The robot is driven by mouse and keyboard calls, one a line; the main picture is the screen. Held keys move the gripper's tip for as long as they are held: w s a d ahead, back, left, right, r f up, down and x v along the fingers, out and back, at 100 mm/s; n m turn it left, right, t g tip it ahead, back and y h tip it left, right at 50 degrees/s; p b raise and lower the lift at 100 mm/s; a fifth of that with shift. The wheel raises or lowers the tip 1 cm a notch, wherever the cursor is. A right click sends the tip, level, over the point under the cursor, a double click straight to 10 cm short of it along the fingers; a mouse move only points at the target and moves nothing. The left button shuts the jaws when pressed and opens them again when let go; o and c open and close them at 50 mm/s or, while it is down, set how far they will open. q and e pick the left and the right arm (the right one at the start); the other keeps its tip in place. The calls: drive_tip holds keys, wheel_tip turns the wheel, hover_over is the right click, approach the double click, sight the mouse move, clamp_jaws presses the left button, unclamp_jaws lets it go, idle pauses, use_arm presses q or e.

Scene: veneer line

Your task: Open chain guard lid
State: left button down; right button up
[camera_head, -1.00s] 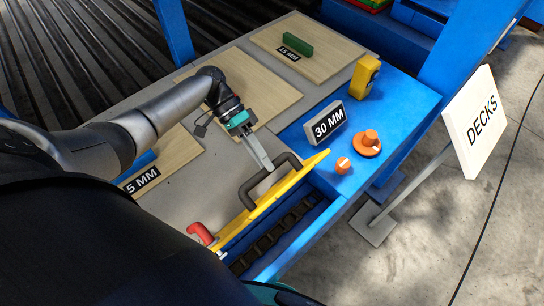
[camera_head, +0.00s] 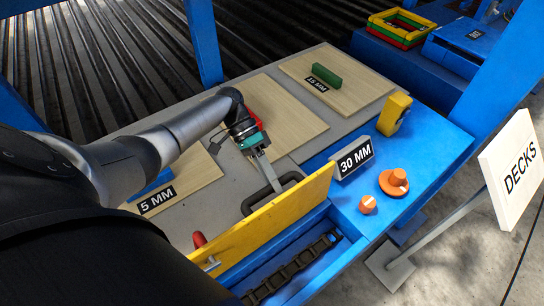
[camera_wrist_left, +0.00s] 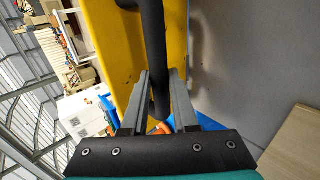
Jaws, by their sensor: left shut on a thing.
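The yellow chain guard lid (camera_head: 268,227) stands raised along the front of the blue machine, its inner face towards me in the head view. Its black handle (camera_head: 249,204) is on the far side. My left gripper (camera_head: 268,178) is shut on this handle; in the left wrist view the black bar (camera_wrist_left: 153,45) runs between the two grey fingers (camera_wrist_left: 160,85), with the yellow lid (camera_wrist_left: 120,55) behind it. The dark chain (camera_head: 292,270) lies exposed in the blue trough in front of the lid. My right gripper is not in view.
A red part (camera_head: 199,239) is partly hidden behind the lid's left end. Orange knobs (camera_head: 394,181) and the 30 MM sign (camera_head: 353,158) stand right of the lid. Wooden sheets (camera_head: 345,85) lie on the grey deck. The DECKS sign (camera_head: 515,168) stands at right.

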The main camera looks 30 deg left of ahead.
use_arm(q)
drive_tip(key=shift+s+d+f, duration=0.1)
drive_tip(key=shift+s+f, duration=0.3)
drive_tip(key=shift+f, duration=0.05)
drive_tip(key=c, duration=1.1)
unclamp_jaws()
drive_tip(key=o, duration=0.4)
drive_tip(key=shift+w+r, duration=0.15)
drive_tip(key=shift+w+r, duration=0.1)
drive_tip(key=shift+r, duration=0.05)
drive_tip(key=shift+b+v, duration=1.25)
drive_tip(key=shift+v, duration=6.3)
drive_tip(key=shift+w, duration=0.1)
